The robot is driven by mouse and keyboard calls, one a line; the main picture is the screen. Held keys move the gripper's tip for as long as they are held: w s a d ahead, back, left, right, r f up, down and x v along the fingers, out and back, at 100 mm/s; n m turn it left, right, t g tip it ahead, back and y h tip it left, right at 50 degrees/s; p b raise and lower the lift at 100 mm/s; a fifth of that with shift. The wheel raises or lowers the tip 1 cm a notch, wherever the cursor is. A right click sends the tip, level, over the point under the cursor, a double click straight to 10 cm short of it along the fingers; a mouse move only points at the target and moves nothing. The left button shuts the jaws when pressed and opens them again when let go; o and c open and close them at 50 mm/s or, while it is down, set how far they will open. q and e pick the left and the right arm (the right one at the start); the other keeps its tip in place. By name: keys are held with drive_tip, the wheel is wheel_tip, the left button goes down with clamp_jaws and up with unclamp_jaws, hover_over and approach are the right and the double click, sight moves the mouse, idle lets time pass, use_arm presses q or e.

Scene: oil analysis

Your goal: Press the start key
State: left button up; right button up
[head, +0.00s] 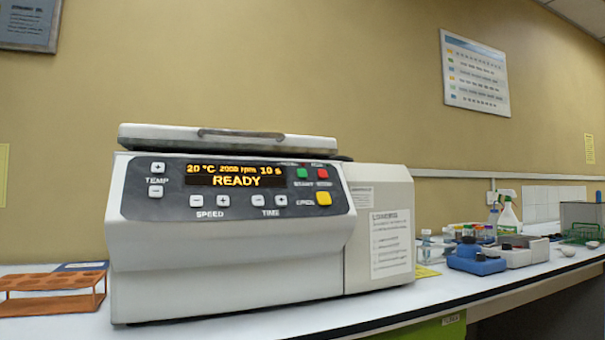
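A white centrifuge (230,268) stands on the bench with its lid (170,138) down. Its dark front panel holds a display (235,176) that reads "20 °C, 2000 rpm, 10 s" and "READY" in amber. The green start key (302,174) is at the upper right of the panel, to the right of the display. White plus and minus keys lie left of and below the display. Neither of my grippers is in view.
An orange-brown tube rack (52,283) stands left of the centrifuge on the white bench (240,318). To its right are blue and white devices (477,261), a spray bottle (508,218) and a green rack (583,233). The space before the panel is clear.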

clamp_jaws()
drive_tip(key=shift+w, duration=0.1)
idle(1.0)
